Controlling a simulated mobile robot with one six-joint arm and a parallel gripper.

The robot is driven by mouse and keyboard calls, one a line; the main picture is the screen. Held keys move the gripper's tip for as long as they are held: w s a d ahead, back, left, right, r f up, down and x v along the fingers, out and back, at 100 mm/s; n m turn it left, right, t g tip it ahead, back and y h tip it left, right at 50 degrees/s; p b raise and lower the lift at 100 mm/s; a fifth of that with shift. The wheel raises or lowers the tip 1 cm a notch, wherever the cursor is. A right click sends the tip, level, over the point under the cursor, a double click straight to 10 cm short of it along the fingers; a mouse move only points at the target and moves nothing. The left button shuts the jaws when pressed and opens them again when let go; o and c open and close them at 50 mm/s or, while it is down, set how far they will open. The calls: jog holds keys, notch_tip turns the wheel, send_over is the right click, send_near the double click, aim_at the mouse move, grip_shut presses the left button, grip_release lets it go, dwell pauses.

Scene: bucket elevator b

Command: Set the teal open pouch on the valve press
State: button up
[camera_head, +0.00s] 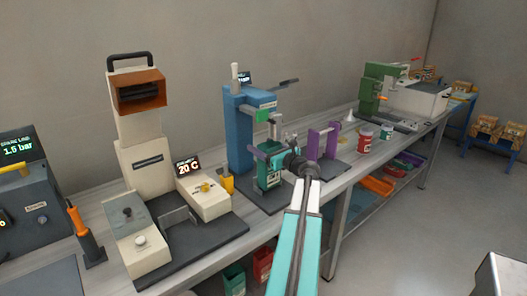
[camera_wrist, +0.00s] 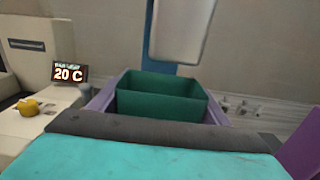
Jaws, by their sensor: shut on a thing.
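The teal open pouch (camera_wrist: 160,103) shows in the wrist view as a dark green box with an open top, upright. Purple pieces of my gripper (camera_wrist: 158,92) flank it left and right, and the gripper is shut on it. In the head view the pouch (camera_head: 268,172) is at the end of my arm, in front of a blue press (camera_head: 238,125) with a green label, which I take for the valve press. In the wrist view a pale block (camera_wrist: 176,30) of the press hangs above and behind the pouch. The pouch's underside is hidden, so I cannot tell whether it touches the press base.
A purple bracket (camera_head: 323,143) stands right of my gripper. Red and white pots and a green machine (camera_head: 377,85) stand farther right along the bench.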

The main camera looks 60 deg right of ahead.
jog(key=shift+f, duration=1.05)
jog(key=o, duration=0.8)
jog(key=b+v, duration=0.1)
jog(key=v, duration=1.1)
jog(key=shift+b, duration=0.4)
